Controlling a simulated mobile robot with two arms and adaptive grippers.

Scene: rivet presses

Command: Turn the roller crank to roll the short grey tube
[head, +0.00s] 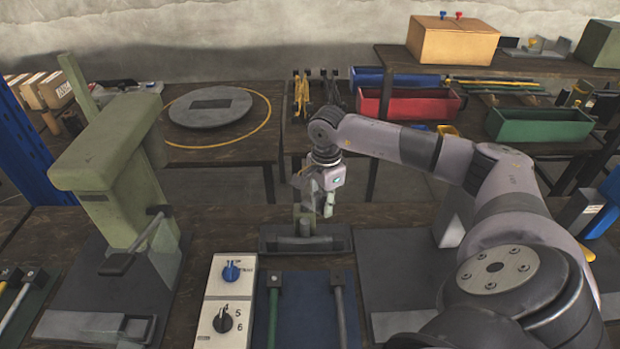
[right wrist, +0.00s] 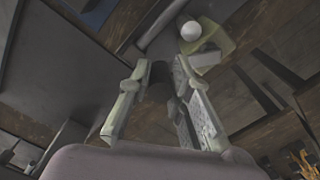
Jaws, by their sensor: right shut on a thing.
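The roller (head: 306,240) stands on a dark base behind the blue mat, with a green upright on it. My right gripper (head: 318,205) points down at the top of this roller and is shut on the roller crank, most of which the fingers hide. In the right wrist view the fingers (right wrist: 160,72) stand on either side of a dark part, likely the crank handle. A grey rod-like part and a pale round end (right wrist: 190,30) show beyond the fingertips. I cannot tell for sure which part is the short grey tube. My left gripper is not in view.
A green press (head: 115,160) stands at left beside a panel with a blue knob (head: 231,271) and a black knob. A green tube (head: 273,310) and a grey tube (head: 340,310) lie on the blue mat (head: 306,300). Red (head: 410,106) and green bins (head: 540,125) stand behind.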

